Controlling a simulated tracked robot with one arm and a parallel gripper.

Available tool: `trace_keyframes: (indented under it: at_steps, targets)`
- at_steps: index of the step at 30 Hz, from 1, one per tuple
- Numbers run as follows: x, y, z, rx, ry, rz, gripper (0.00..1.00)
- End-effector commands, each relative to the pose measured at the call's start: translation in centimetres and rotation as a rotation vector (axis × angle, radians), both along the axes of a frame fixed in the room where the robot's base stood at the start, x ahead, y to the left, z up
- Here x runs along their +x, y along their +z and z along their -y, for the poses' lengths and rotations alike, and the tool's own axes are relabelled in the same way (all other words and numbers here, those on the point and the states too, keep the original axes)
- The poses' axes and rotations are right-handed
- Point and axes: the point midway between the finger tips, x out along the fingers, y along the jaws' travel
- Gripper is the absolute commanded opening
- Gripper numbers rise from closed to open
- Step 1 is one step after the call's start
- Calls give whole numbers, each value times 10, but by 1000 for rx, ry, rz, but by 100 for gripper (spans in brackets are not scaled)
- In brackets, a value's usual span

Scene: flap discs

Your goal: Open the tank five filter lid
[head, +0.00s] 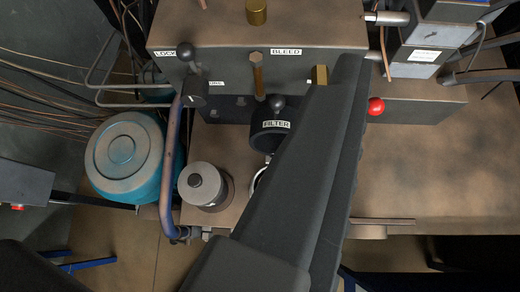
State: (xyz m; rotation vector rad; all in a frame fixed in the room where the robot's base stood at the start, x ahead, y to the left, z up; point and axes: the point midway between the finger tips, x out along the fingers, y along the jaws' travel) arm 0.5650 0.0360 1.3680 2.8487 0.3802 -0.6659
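A black round part (268,138) carrying a white "FILTER" label (276,124) sits below the front of the brown panel box, in the middle of the view. A dark ball knob (277,102) stands just above the label. A pale ring edge shows below it, partly hidden by my arm. No label reading "tank five" is legible. My gripper (348,72) reaches up from the bottom, a long dark shape to the right of the filter part. Its tip overlaps the panel box in the picture. I cannot tell its finger gap, and nothing held is visible.
The brown panel box (225,65) carries "LOCK" and "BLEED" labels, brass fittings and a dark knob (195,92). A blue pipe (170,170), a grey cylinder (200,184) and a teal tank (124,157) stand left. A red knob (376,106) is right. Bare brown surface (435,170) lies beyond.

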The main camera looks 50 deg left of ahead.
Motion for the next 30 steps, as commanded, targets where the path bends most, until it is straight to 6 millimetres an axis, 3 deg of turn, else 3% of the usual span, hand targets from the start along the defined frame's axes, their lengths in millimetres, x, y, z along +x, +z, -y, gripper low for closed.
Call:
trace_keyframes:
  at_steps: [1, 6, 9, 12, 15, 20, 30]
  targets:
    - [16, -45, -14, -24, 61, -49, 48]
    - [46, -150, -53, -107, 256, -157, 48]
    - [55, -199, -72, -143, 350, -202, 48]
    - [59, -232, -85, -168, 420, -228, 48]
    - [61, -252, -93, -181, 459, -243, 48]
    - [64, -263, -99, -188, 478, -247, 48]
    - [93, -299, -121, -189, 478, -249, 48]
